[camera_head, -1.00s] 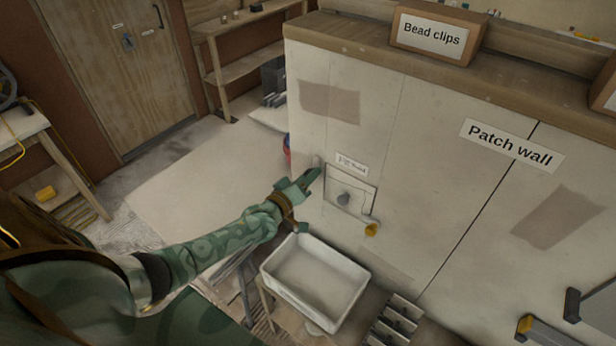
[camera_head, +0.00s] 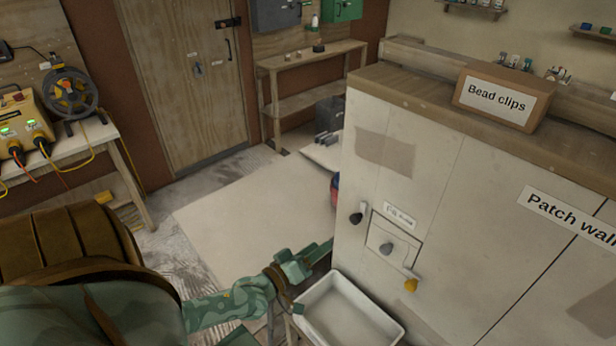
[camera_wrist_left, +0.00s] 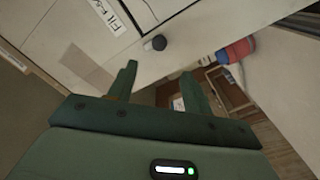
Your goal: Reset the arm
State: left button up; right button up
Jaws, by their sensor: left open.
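My left arm, green with a camouflage pattern, reaches in from the lower left in the head view. Its gripper (camera_head: 318,252) is above the back left of the white tub (camera_head: 398,333), lower than the wall panel (camera_head: 377,236) and apart from it. In the left wrist view the two green fingers (camera_wrist_left: 160,78) stand apart with nothing between them. A dark knob (camera_head: 356,217) sticks out left of the panel, and it also shows beyond the fingers in the left wrist view (camera_wrist_left: 156,43). My right gripper is not in view.
The patch wall (camera_head: 460,215) stands to the right, with a Bead clips box (camera_head: 500,103) on its ledge. A red and blue item (camera_wrist_left: 237,50) is beside the wall. Open floor lies left of the gripper.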

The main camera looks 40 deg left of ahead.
pick_arm(q)
jog(key=shift+s+a, duration=0.1)
jog(key=shift+s, duration=1.05)
jog(key=shift+f, duration=0.1)
